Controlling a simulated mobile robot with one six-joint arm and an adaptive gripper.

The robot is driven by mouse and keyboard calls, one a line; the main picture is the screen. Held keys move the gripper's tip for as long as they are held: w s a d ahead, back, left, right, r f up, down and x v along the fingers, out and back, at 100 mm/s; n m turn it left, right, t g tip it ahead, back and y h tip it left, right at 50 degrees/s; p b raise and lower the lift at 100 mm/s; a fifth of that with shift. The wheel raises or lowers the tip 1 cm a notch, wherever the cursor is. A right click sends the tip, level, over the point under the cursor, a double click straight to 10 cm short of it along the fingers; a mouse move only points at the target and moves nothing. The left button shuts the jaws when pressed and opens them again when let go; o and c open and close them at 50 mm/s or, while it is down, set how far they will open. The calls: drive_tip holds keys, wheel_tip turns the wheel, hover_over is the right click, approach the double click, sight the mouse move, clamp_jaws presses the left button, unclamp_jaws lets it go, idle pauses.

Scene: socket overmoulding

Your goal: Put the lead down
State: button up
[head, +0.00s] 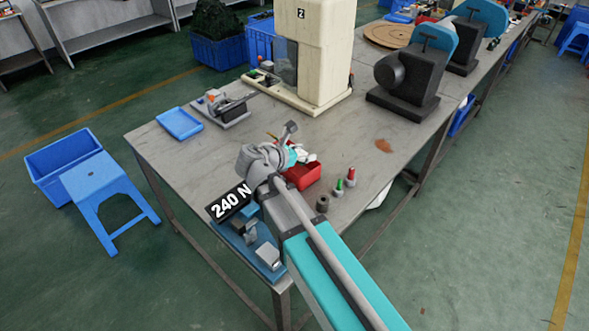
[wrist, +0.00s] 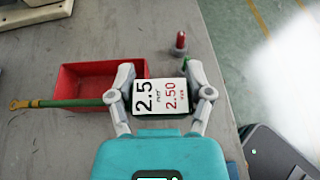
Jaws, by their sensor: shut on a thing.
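The lead (wrist: 70,103) is a thin green cable with a brass-coloured terminal at its left end. In the wrist view it runs sideways into my gripper (wrist: 159,82), across the near edge of the red bin (wrist: 64,76). My gripper is shut on the lead. A white plate reading 2.5 and 2.50 covers the space between the fingers and hides the gripped part. In the head view my gripper (head: 290,150) is over the workbench (head: 210,160), beside the red bin (head: 305,178). Its height above the bench is unclear.
A red post (wrist: 180,42), a green post (head: 338,187) and a dark cylinder (head: 322,203) stand right of the bin. A blue fixture (head: 240,243) sits at the near edge. A blue tray (head: 180,123) and a cream machine (head: 315,55) stand behind. Bare bench lies between.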

drive_tip(key=shift+w+f, duration=0.1)
drive_tip(key=w+a+f+b, duration=0.2)
drive_tip(key=w+f+b, duration=0.7)
drive_tip(key=w, duration=0.4)
drive_tip(key=shift+s, duration=0.1)
idle(0.3)
drive_tip(key=shift+w+a+f+b, duration=0.1)
drive_tip(key=shift+w+f+b, duration=0.15)
drive_tip(key=shift+f+b, duration=0.75)
drive_tip(key=shift+w+f+b, duration=0.2)
drive_tip(key=shift+f+b, duration=0.8)
drive_tip(key=shift+f+b, duration=0.5)
drive_tip(key=shift+b, duration=0.05)
